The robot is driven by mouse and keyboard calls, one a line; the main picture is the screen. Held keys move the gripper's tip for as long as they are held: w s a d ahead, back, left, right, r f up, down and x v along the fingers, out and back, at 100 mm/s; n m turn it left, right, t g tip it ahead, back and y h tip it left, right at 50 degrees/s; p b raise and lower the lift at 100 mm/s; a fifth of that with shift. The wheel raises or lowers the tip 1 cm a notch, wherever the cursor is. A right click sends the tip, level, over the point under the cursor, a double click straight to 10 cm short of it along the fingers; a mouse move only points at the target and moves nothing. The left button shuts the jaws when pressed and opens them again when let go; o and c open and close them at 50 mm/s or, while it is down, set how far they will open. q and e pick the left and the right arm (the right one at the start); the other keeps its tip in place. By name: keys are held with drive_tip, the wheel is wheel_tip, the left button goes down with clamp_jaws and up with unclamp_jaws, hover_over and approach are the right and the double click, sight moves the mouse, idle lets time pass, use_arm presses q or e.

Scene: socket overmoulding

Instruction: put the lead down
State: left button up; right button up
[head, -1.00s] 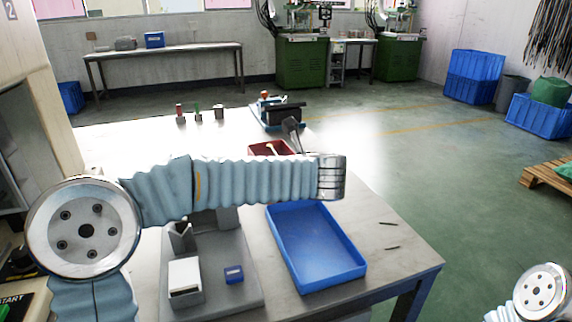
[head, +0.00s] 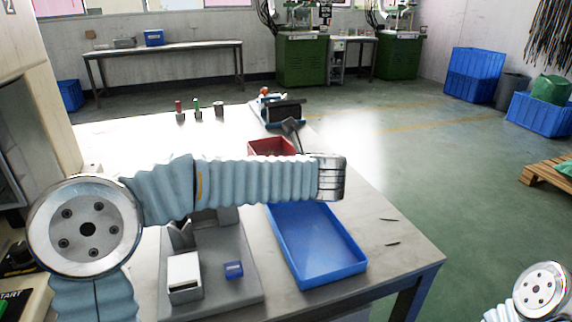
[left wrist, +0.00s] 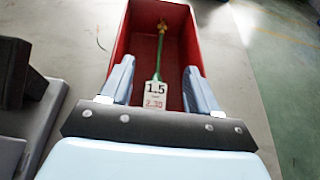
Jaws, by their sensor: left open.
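The lead is a green cord (left wrist: 160,58) with a yellow end piece and a white printed tag (left wrist: 156,93). In the left wrist view it lies along the inside of a red tray (left wrist: 121,50), which also shows partly in the head view (head: 271,147). My left gripper (left wrist: 158,66) is open over the tray. Its two pale blue fingers stand apart, one on each side of the lead, and I see no contact with it. In the head view my left arm hides this gripper and part of the tray. My right gripper is out of view.
A blue tray (head: 313,247) stands empty on the table, right of a grey fixture plate (head: 224,290) with small blocks. A dark device (head: 280,110) stands behind the red tray, and several small posts (head: 198,111) stand left of it. Two thin dark pieces lie near the right edge.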

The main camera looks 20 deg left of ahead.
use_arm(q)
drive_tip(key=shift+r, duration=0.25)
drive_tip(key=v, duration=1.2)
drive_tip(key=shift+r, duration=0.35)
